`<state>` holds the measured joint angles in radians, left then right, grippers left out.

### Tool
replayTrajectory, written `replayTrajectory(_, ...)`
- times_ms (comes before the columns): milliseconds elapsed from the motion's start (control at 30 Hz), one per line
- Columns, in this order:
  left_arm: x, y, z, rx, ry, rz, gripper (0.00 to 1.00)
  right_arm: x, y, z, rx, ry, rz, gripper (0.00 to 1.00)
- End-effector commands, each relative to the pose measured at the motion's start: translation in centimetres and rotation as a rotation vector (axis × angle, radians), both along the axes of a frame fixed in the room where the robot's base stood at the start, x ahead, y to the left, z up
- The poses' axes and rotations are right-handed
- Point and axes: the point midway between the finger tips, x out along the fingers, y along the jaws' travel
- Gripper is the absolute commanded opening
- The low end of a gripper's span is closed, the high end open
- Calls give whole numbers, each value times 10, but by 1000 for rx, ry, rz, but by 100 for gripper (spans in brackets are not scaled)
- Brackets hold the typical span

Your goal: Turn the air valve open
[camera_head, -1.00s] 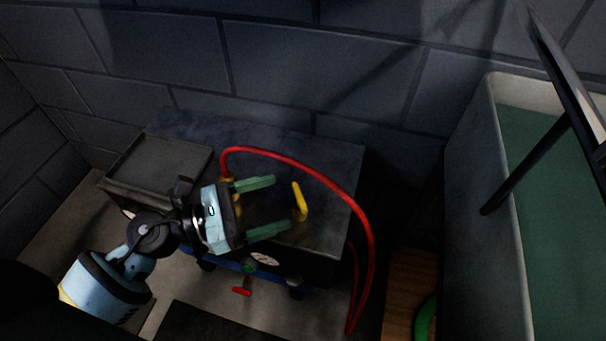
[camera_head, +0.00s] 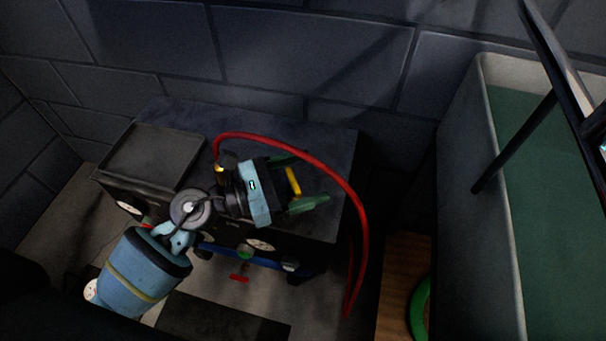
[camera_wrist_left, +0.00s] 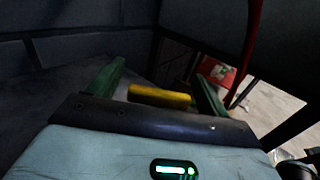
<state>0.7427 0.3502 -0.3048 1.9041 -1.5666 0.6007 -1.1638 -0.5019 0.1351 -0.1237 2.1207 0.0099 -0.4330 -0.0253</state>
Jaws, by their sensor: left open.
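The air valve shows as a yellow lever handle (camera_head: 293,181) on top of the dark bench unit. My left gripper (camera_head: 315,177) is over the unit, its green fingers open on either side of the yellow handle. In the left wrist view the yellow handle (camera_wrist_left: 160,96) lies crosswise between the two green fingers (camera_wrist_left: 158,82), close to the gripper's palm, with a gap at the left finger. Whether the right end touches a finger, I cannot tell. The valve's base is hidden behind the gripper. My right gripper is not in view.
A red hose (camera_head: 350,195) arcs over the unit (camera_head: 335,150) close behind the gripper and drops at its right. A shallow dark tray (camera_head: 150,155) is at the left. A small red handle (camera_head: 240,278) sits low in front. A large green-topped container (camera_head: 545,190) stands right.

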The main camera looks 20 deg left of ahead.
Motion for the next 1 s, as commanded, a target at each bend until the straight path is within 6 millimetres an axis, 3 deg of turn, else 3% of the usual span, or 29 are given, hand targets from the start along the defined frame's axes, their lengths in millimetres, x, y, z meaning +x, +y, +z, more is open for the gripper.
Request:
replayTrajectory(200,0,0,0,-1,1,0,78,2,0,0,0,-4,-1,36)
replayTrajectory(533,0,0,0,-1,1,0,35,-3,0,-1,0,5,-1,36)
replayTrajectory(767,0,0,1,-1,0,16,34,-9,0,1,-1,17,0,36)
replayTrajectory(1000,1,1,5,-3,0,114,34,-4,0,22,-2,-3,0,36)
